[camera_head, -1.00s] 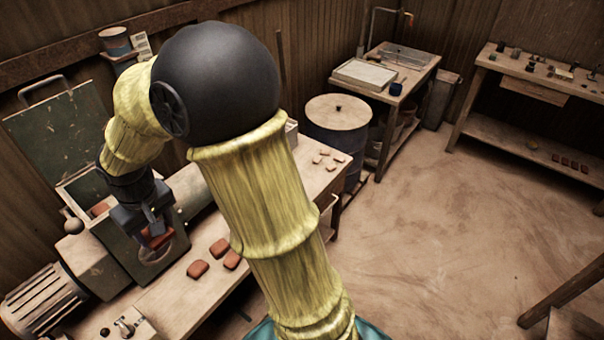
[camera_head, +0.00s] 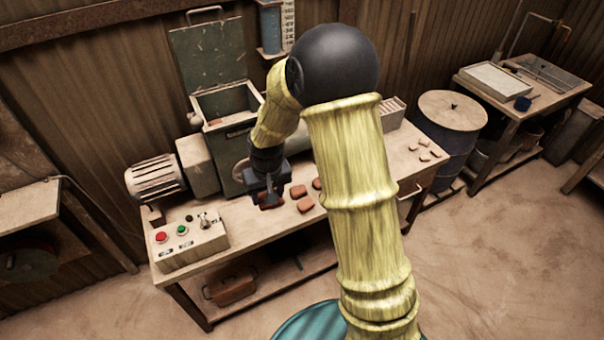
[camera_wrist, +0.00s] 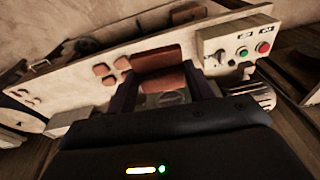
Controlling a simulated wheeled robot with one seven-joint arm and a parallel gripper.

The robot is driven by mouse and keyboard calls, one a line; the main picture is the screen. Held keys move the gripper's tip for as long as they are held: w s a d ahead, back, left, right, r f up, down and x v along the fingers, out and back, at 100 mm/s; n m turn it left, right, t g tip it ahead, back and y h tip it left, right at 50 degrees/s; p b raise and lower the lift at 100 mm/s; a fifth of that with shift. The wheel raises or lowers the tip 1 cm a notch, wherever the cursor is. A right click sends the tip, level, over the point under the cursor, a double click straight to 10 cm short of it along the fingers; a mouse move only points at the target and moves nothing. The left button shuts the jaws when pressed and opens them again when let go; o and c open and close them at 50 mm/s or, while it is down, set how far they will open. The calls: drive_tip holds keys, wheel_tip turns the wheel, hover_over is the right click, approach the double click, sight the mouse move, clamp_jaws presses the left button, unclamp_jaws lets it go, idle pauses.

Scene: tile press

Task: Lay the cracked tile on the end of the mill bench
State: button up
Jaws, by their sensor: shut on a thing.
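My gripper (camera_head: 268,198) is shut on a red-brown tile (camera_head: 270,205) in front of the mill (camera_head: 232,150), over the bench. The held tile also shows between the fingers in the wrist view (camera_wrist: 164,82); no crack can be made out. The mill bench (camera_head: 245,222) runs along the wall, with bare top between the control box and the loose tiles. Several red-brown tiles (camera_head: 305,204) lie on the bench just right of my gripper, and they show left of the fingers in the wrist view (camera_wrist: 100,69). My arm hides part of the bench.
A control box (camera_head: 190,242) with red and green buttons stands at the bench's left end, a motor (camera_head: 155,177) behind it. The mill's green lid (camera_head: 210,55) stands open.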

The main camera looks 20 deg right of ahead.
drive_tip(key=s+d+f, duration=0.2)
drive_tip(key=d+f, duration=0.1)
drive_tip(key=f, duration=0.8)
drive_tip(key=s+d+f+m, duration=0.1)
drive_tip(key=s+d+f, duration=0.1)
drive_tip(key=f, duration=0.8)
drive_tip(key=s+d+f, duration=0.2)
drive_tip(key=d+f, duration=0.1)
drive_tip(key=f, duration=0.8)
drive_tip(key=shift+s+d+f+m+h, duration=0.2)
drive_tip(key=shift+d+f+m+h, duration=0.1)
drive_tip(key=shift+f, duration=0.05)
drive_tip(key=shift+d, duration=0.1)
